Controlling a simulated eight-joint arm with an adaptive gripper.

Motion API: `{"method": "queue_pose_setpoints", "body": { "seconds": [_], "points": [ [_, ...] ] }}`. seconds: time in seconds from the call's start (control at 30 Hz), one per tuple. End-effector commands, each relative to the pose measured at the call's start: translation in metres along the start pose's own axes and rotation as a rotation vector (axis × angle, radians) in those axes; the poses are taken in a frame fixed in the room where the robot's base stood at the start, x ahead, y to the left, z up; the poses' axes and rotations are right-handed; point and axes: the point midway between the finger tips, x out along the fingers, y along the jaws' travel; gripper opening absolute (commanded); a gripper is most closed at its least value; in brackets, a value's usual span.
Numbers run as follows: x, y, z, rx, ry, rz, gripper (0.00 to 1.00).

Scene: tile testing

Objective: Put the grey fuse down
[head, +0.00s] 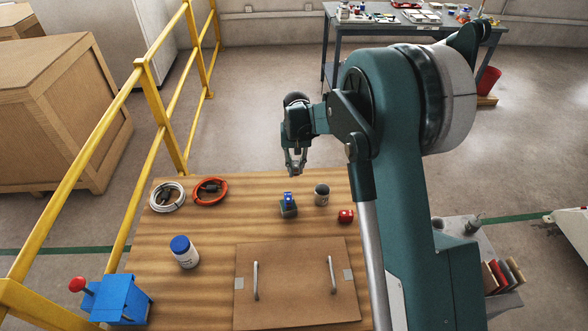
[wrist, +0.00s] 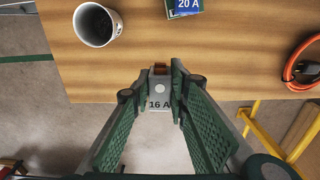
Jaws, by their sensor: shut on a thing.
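The grey fuse (wrist: 160,104), labelled 16 A and with an orange-brown end, is between the jaws of my gripper (wrist: 158,88) in the wrist view. The jaws are shut on it. In the head view my gripper (head: 295,170) points down, near the far edge of the wooden table (head: 215,228). In the wrist view the fuse overlaps the table edge, and its height above the table is hard to tell. A blue-topped fuse on a green base (head: 288,205) stands on the table; its 20 A label (wrist: 187,5) shows in the wrist view.
A cup (head: 321,196) and a red object (head: 346,216) are right of the blue-topped fuse. White (head: 168,197) and orange (head: 210,191) cable coils lie left. A blue-lidded jar (head: 185,254), a handled brown board (head: 297,290) and a blue box (head: 122,297) are nearer. A yellow railing (head: 150,85) runs left.

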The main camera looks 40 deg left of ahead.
Motion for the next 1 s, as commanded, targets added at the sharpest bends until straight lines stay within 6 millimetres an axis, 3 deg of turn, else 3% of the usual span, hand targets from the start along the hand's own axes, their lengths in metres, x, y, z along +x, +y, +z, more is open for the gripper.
{"method": "queue_pose_setpoints", "body": {
  "seconds": [0.27, 0.7, 0.9, 1.0],
  "points": [
    [0.001, -0.022, 0.007, -0.008, 0.0, 0.0, 0.05],
    [0.001, -0.123, 0.049, -0.034, 0.0, 0.0, 0.05],
    [-0.002, -0.151, 0.063, -0.04, 0.0, 0.0, 0.05],
    [-0.002, -0.157, 0.066, -0.041, 0.0, 0.0, 0.05]
  ]
}}
